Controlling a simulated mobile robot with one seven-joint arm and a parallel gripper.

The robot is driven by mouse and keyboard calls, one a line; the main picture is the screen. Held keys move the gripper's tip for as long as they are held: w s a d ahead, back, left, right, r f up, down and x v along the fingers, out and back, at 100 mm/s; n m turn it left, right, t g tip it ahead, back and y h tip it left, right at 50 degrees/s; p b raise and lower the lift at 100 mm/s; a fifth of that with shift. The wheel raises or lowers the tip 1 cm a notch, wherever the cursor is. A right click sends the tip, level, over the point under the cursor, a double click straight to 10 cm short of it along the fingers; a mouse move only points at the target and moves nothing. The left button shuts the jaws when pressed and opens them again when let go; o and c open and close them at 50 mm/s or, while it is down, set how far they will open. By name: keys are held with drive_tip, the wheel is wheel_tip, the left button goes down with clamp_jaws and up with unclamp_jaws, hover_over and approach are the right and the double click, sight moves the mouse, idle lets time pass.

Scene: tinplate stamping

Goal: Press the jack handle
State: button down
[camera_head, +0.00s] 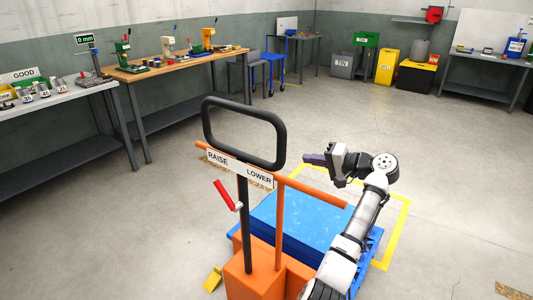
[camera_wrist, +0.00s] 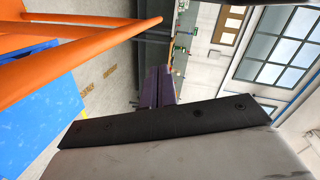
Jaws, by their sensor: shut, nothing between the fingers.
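The jack handle (camera_head: 246,168) is a black loop on a black post, standing upright from the jack's orange body (camera_head: 262,280). A red-gripped lever (camera_head: 225,195) sticks out on the left of the post, below a white sign (camera_head: 240,168) reading RAISE and LOWER. My gripper (camera_head: 308,158) is just right of the loop in the head view, fingers pointing left, with no contact visible. Its purple fingers are closed together and empty in the wrist view (camera_wrist: 158,90). Orange bars (camera_wrist: 80,50) show left of the fingers there; the black loop cannot be made out.
An orange crossbar (camera_head: 320,194) runs under my gripper, above a blue platform (camera_head: 305,225) within yellow floor lines (camera_head: 402,225). Workbenches (camera_head: 180,65) line the left wall. Bins (camera_head: 388,66) stand at the back. The right floor is clear.

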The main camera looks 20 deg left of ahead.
drive_tip(key=r+g+y, duration=0.1)
drive_tip(key=s+r+n+g+y, duration=0.1)
drive_tip(key=g, duration=0.1)
drive_tip(key=shift+s+d+r, duration=0.1)
drive_tip(key=shift+d+r, duration=0.05)
drive_tip(key=shift+d, duration=0.05)
drive_tip(key=s+a+f+p, duration=0.1)
drive_tip(key=s+a+p, duration=0.1)
drive_tip(key=a+p, duration=0.4)
drive_tip(key=shift+s+a+f, duration=0.15)
drive_tip(key=shift+s+a, duration=0.25)
drive_tip(key=shift+a, duration=2.2)
drive_tip(key=shift+a, duration=0.1)
